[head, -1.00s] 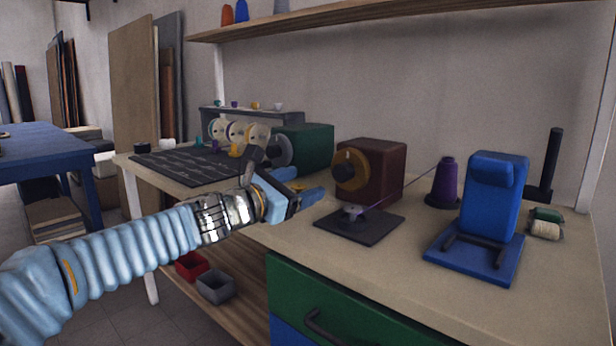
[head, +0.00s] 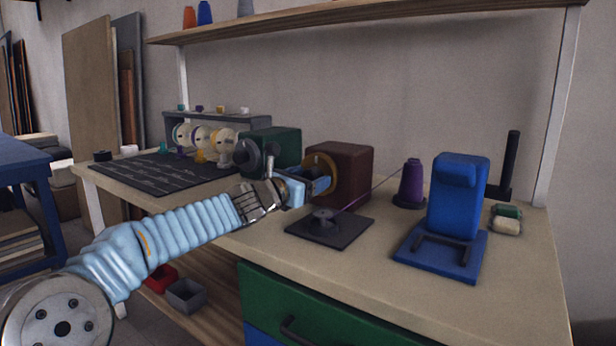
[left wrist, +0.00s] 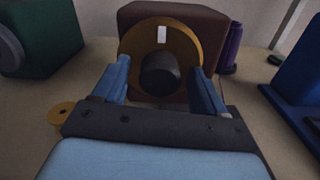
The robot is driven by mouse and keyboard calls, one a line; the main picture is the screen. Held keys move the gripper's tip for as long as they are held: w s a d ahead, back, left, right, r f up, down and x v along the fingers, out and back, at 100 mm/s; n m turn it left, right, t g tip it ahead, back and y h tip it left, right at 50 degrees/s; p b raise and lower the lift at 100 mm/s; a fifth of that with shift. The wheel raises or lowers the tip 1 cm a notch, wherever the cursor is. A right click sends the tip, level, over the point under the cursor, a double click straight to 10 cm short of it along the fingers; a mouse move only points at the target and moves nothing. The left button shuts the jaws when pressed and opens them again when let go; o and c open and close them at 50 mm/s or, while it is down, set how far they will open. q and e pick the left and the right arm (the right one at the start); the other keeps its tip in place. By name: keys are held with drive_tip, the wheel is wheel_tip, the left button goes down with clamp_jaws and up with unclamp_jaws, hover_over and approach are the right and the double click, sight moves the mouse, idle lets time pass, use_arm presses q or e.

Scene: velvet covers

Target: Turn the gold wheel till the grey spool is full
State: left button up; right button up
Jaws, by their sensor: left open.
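The gold wheel (head: 321,161) is on the left face of a brown box (head: 352,172). In the left wrist view the gold wheel (left wrist: 190,45) faces me, with a black knob (left wrist: 160,73) at its middle and a white mark near its top. My left gripper (head: 322,182) is at the wheel and hides part of it. In the left wrist view my left gripper (left wrist: 160,85) is open, one finger on each side of the knob; contact is unclear. The grey spool (head: 323,215) sits on a dark plate, a purple thread leading to it. How full it is cannot be told. My right gripper is out of view.
A purple thread cone (head: 411,184) and a blue stand (head: 457,205) are to the right on the bench. A green box (head: 272,148) is behind and left. A dark mat (head: 170,172) lies at left. Bench space in front of the blue stand is clear.

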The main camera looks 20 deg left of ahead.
use_arm(q)
drive_tip(key=shift+w, duration=0.1)
drive_tip(key=c, duration=1.1)
drive_tip(key=shift+o, duration=0.2)
drive_tip(key=shift+m, duration=0.3)
